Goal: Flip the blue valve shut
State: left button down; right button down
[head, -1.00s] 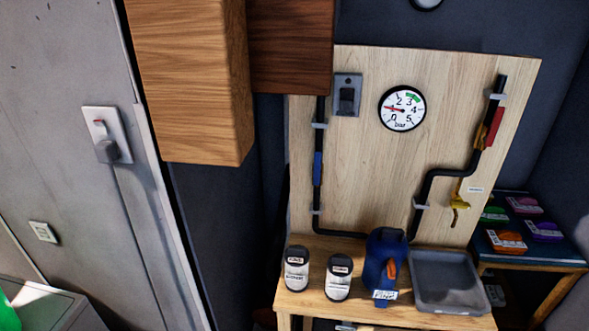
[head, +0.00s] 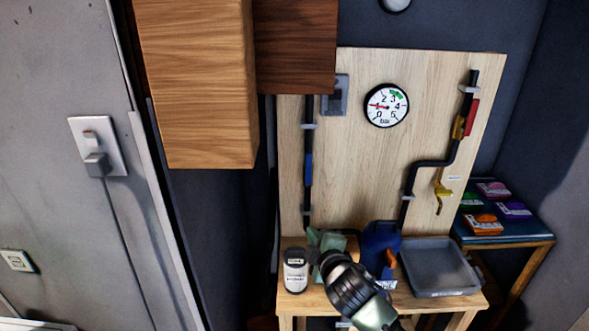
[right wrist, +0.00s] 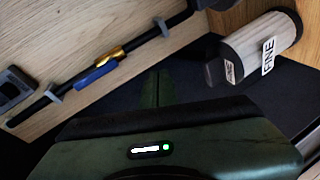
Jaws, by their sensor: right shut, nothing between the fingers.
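The blue valve handle (head: 308,170) is on the left black pipe of the wooden board and lies along the pipe. In the right wrist view the blue handle (right wrist: 97,77) sits beside a brass valve body (right wrist: 113,56), also lengthwise to the pipe. My right gripper (head: 320,238) is low in front of the board, below the blue handle and apart from it. Its fingers also show in the right wrist view (right wrist: 157,86), closed together and empty. My left gripper is not in view.
A labelled can (head: 295,272), a blue jug (head: 380,250) and a grey tray (head: 440,268) stand on the bench. A wooden cabinet (head: 195,85) hangs at upper left, nearer me.

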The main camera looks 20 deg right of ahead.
aim_at(308, 168)
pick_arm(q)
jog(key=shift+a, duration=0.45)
pick_arm(e)
jog(key=w+a+r+n+t, duration=0.1)
jog(key=w+r+n, duration=0.1)
jog(key=r, duration=0.4)
jog(key=w+a+r+n+t+y, duration=0.1)
jog(key=w+r+n+t, duration=0.1)
jog(key=r, duration=0.3)
jog(key=shift+w+r+n, duration=0.3)
jog(key=shift+w+r, duration=0.05)
jog(key=shift+w, duration=0.2)
